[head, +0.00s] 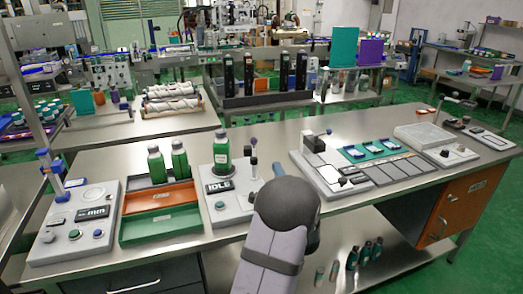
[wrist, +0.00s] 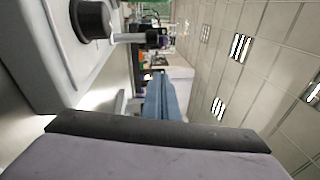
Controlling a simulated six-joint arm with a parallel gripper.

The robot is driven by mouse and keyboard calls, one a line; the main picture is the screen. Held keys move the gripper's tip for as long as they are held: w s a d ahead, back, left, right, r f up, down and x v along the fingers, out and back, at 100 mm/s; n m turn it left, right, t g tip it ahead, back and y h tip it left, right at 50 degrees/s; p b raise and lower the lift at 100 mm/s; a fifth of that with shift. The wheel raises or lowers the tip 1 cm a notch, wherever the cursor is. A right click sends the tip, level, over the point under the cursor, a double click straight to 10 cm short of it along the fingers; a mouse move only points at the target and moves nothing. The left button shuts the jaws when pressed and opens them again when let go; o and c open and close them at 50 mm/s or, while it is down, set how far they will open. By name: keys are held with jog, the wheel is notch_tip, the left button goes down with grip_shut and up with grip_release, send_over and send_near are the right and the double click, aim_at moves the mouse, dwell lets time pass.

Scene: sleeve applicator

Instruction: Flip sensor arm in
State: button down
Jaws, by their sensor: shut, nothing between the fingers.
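The sleeve applicator (head: 237,208) is a pale station with a dark IDLE display (head: 218,186) on the bench. A green bottle (head: 221,155) stands upright on it. Small dark-tipped posts (head: 253,163) rise at its right rear; I cannot tell for sure which part is the sensor arm. In the wrist view, a black round mount (wrist: 92,20) with a thin post ending in a dark head sits on a pale base. My gripper's blue fingers (wrist: 163,95) are shut and empty, apart from that post. In the head view my grey arm hides part of the station's right side.
A pale device with a blue-topped post (head: 75,225) stands farther left. To the right is a panel (head: 335,175) with a black block. Bare bench lies between.

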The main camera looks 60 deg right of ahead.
aim_at(250, 149)
jog(key=w+d+r+p, duration=0.1)
jog(key=w+d+p, duration=0.1)
jog(key=w+d, duration=0.4)
jog(key=shift+w+d+r, duration=0.25)
jog(key=shift+w+r, duration=0.15)
jog(key=shift+w, duration=1.05)
jog(key=shift+r, duration=0.1)
